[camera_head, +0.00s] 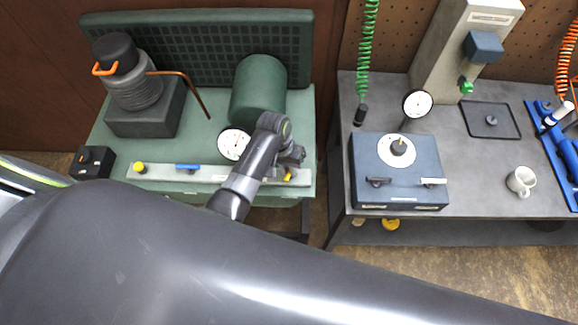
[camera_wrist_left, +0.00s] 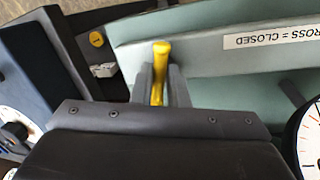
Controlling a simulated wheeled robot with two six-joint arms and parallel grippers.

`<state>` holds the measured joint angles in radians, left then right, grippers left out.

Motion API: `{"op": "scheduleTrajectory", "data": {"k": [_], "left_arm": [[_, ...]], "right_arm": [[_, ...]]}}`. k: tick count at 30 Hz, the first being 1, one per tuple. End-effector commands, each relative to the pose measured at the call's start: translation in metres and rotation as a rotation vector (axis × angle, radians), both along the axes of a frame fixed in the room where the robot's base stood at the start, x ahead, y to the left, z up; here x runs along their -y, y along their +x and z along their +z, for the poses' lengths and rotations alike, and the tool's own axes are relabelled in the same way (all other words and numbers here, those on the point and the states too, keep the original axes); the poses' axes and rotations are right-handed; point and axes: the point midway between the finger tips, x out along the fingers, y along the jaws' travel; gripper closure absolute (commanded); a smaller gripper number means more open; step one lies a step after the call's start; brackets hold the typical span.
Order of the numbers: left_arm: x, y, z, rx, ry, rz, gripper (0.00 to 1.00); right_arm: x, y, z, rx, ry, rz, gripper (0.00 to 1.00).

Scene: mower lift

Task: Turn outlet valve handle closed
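The green bench carries a pale valve strip (camera_head: 215,174) along its front edge. A yellow valve handle (camera_head: 289,177) sits near the strip's right end, and a blue handle (camera_head: 188,167) lies along its middle. My left gripper (camera_head: 290,168) is over the yellow handle. In the left wrist view the yellow handle (camera_wrist_left: 160,62) stands between my left gripper's two fingers (camera_wrist_left: 160,88), which are close on both sides of it. A label (camera_wrist_left: 270,37) reading "ROSS = CLOSED", its start cut off, is on the pale green surface behind. My right gripper is not in view.
A round gauge (camera_head: 234,144) stands just left of my left forearm. A green tank (camera_head: 258,90) is behind it. A separate grey bench (camera_head: 460,170) stands to the right, with a blue box (camera_head: 398,172) and a white mug (camera_head: 521,181). My own dark arm fills the foreground.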

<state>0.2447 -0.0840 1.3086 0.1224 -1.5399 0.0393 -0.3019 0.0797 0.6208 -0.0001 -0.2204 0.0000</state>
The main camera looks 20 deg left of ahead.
Motion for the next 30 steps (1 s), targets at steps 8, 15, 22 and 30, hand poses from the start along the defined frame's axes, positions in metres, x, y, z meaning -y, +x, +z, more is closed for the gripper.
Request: {"op": "scheduleTrajectory", "data": {"k": [8, 15, 22, 30], "left_arm": [[-0.0003, 0.001, 0.0001, 0.003, 0.001, -0.005, 1.0], [-0.0003, 0.002, 0.0003, 0.005, 0.001, -0.077, 1.0], [-0.0003, 0.0028, 0.0005, 0.005, 0.0, -0.243, 1.0], [0.0002, 0.0041, 0.0008, 0.005, -0.001, -0.499, 1.0]], "right_arm": [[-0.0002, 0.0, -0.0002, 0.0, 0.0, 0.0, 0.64], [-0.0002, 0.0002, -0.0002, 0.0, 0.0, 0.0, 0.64], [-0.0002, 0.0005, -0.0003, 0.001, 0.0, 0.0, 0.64], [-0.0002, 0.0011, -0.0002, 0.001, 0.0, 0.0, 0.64]]}}
